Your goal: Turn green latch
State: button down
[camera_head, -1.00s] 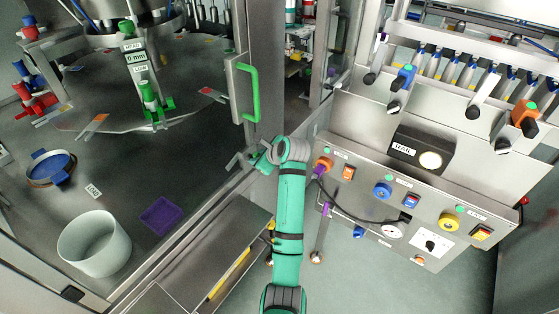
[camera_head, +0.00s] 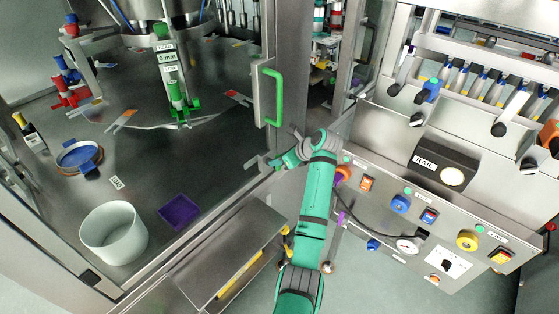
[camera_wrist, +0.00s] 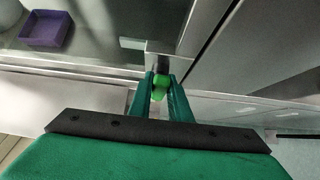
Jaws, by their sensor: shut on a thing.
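The green latch (camera_wrist: 160,88) is a small bright green piece between the fingertips in the wrist view, at the end of a dark stem by a metal bracket. My gripper (camera_wrist: 160,92) is shut on it, with one green finger on each side. In the head view my gripper (camera_head: 272,163) is at the edge of the steel worktop, below the green door handle (camera_head: 270,95). The latch cannot be made out clearly there, and its turn angle is hard to tell.
A purple tray (camera_head: 179,210) and a white bucket (camera_head: 113,233) stand on the worktop to the left. A control panel (camera_head: 385,225) with coloured buttons lies close to the right of my arm. A metal door frame (camera_head: 290,70) rises behind my gripper.

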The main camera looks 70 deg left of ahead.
jog(key=shift+d+f, duration=0.15)
jog(key=shift+f, duration=0.35)
jog(key=c, duration=1.9)
grip_release()
jog(key=shift+o, duration=1.3)
jog(key=shift+w+r, duration=0.15)
jog(key=shift+s+a+r, duration=0.1)
jog(key=shift+s+a, duration=0.1)
jog(key=shift+s, duration=0.05)
jog(key=v, duration=1.1)
jog(key=shift+w, duration=0.2)
jog(key=shift+w+f, duration=0.1)
jog(key=shift+f, duration=0.1)
